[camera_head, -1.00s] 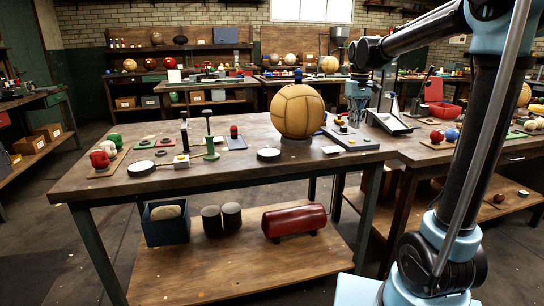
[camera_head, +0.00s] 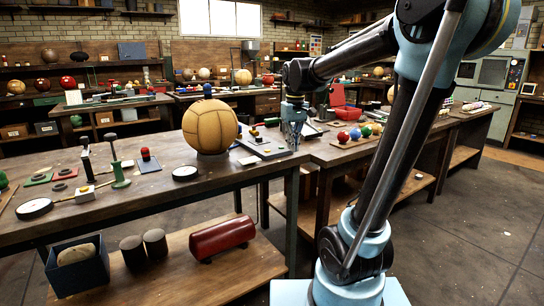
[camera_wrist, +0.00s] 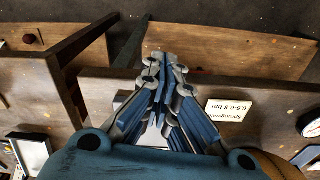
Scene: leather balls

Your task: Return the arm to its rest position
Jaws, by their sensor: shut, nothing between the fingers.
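My gripper (camera_head: 293,140) hangs at the end of my bent arm, in the middle of the head view. It is over the right end of the front workbench (camera_head: 130,205), just right of the large tan leather ball (camera_head: 210,127). In the wrist view my gripper's fingers (camera_wrist: 165,58) are drawn together with nothing between them. Below them lie the bench edge and a white printed label (camera_wrist: 229,111). The gap between the fingertips and the bench is hard to tell.
A device with knobs (camera_head: 265,146) stands on the bench near my gripper. A red cylinder (camera_head: 222,236) lies on the lower shelf. Open floor (camera_head: 470,230) is at the right.

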